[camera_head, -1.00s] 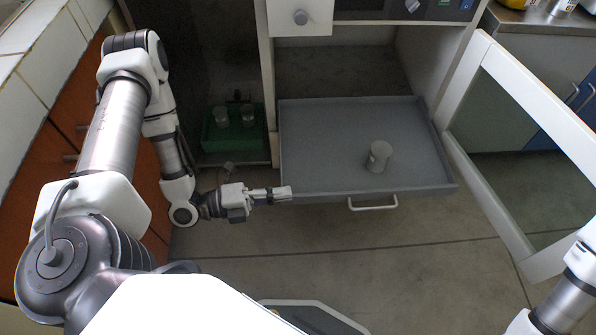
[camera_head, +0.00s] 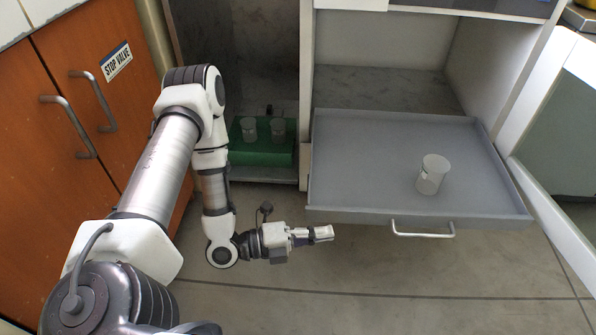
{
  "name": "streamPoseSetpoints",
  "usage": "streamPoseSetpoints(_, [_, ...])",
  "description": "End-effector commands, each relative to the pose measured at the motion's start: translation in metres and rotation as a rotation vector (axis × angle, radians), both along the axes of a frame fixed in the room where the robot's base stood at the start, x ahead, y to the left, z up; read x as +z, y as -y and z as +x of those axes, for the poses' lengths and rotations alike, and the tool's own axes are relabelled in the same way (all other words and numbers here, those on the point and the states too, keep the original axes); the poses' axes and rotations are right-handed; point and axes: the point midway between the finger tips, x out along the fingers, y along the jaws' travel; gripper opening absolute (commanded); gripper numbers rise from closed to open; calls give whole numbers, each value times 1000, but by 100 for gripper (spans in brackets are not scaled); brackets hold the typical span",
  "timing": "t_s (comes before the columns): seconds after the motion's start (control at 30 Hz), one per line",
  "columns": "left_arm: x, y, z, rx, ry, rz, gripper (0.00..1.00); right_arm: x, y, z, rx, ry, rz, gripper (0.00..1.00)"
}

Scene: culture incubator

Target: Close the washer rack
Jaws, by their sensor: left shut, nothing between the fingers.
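The grey washer rack (camera_head: 370,172) is a shallow drawer pulled out of the white cabinet. It carries a pale beaker (camera_head: 432,174) standing upright toward its right side. A white bar handle (camera_head: 422,231) is on its front face. My left gripper (camera_head: 326,233) is shut and empty, just in front of the rack's front left corner and left of the handle. I cannot tell whether it touches the front face. My right gripper is out of view.
The cabinet's glass door (camera_head: 562,160) stands open at the right. A green tray (camera_head: 262,151) with beakers sits in the dark compartment left of the rack. Orange cupboards (camera_head: 85,95) line the left. The floor (camera_head: 400,290) in front is clear.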

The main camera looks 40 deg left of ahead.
Motion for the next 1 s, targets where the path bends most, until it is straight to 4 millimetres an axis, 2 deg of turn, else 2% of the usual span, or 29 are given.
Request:
streamPoseSetpoints(0.03, [-7, 9, 8, -7, 4, 0, 0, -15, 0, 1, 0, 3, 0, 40])
streamPoseSetpoints(0.07, [-7, 13, 13, -6, 4, 2, 0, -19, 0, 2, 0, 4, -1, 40])
streamPoseSetpoints(0.13, [-3, -1, 25, 5, 8, 1, 0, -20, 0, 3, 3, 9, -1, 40])
streamPoseSetpoints(0.3, [-1, -12, 41, 2, 2, 1, 0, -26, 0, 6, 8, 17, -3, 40])
streamPoseSetpoints(0.77, [1, -14, 43, 1, 0, 0, 0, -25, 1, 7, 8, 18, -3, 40])
streamPoseSetpoints(1.0, [3, -25, 45, 3, 0, 1, 0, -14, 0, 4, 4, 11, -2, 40])
